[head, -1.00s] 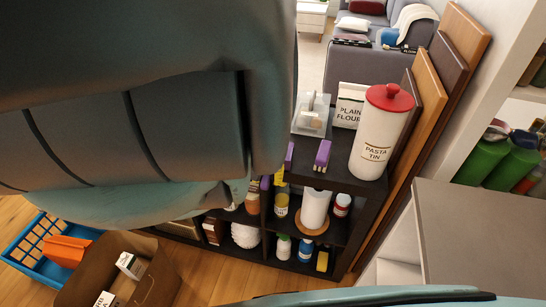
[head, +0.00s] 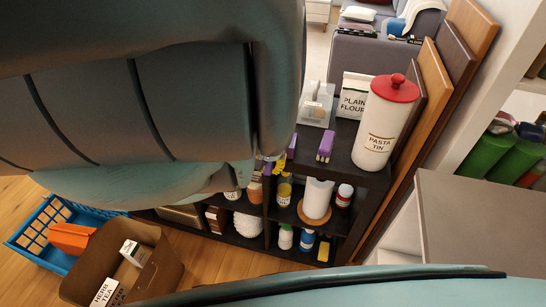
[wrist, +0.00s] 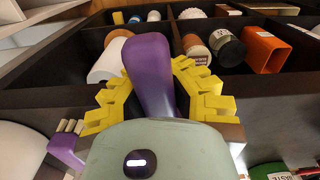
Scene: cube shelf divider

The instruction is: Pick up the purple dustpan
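The wrist view shows a purple handle-like piece (wrist: 150,65), which I take to be the dustpan, standing up between the yellow fingers of my gripper (wrist: 152,78). The fingers are spread on both sides of it; any contact is not clear.
The dark shelf (head: 345,178) carries a pasta tin (head: 377,128), a flour bag (head: 353,98) and a clear grey container (head: 318,105). Its compartments hold bottles and jars. Boards (head: 430,85) lean at the right. A blue basket (head: 38,232) and a brown box (head: 160,270) stand on the floor.

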